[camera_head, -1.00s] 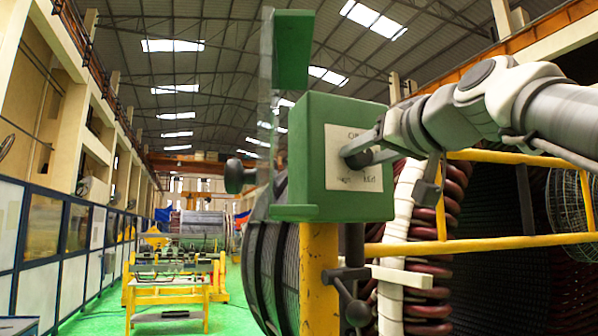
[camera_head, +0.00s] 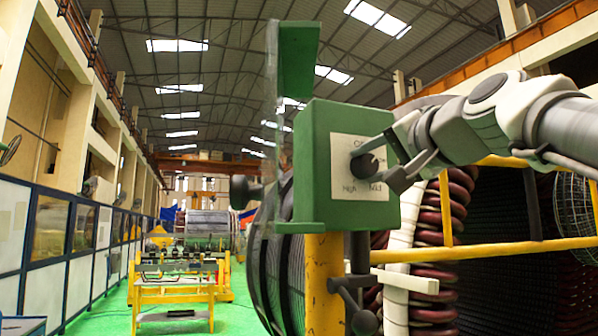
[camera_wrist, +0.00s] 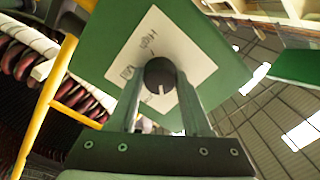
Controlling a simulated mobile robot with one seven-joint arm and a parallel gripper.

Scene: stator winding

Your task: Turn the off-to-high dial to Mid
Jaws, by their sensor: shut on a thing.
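The dial (camera_head: 368,165) is a round black knob on a white label plate (camera_head: 341,148) on the front of a green box (camera_head: 312,165). High reads at the plate's lower left and Mid at its lower right in the head view. The upper labels are partly covered. My gripper (camera_head: 382,168) comes in from the right and is shut on the dial. In the wrist view the dial (camera_wrist: 160,72) sits between the fingertips (camera_wrist: 160,85), with a pale pointer mark running down towards the gripper. Which label the mark meets is hard to tell.
The green box sits on a yellow post (camera_head: 323,285), with a dark clamp handle (camera_head: 360,300) beneath. Yellow rails (camera_head: 490,249) and the wound stator coils (camera_head: 430,270) stand behind at the right.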

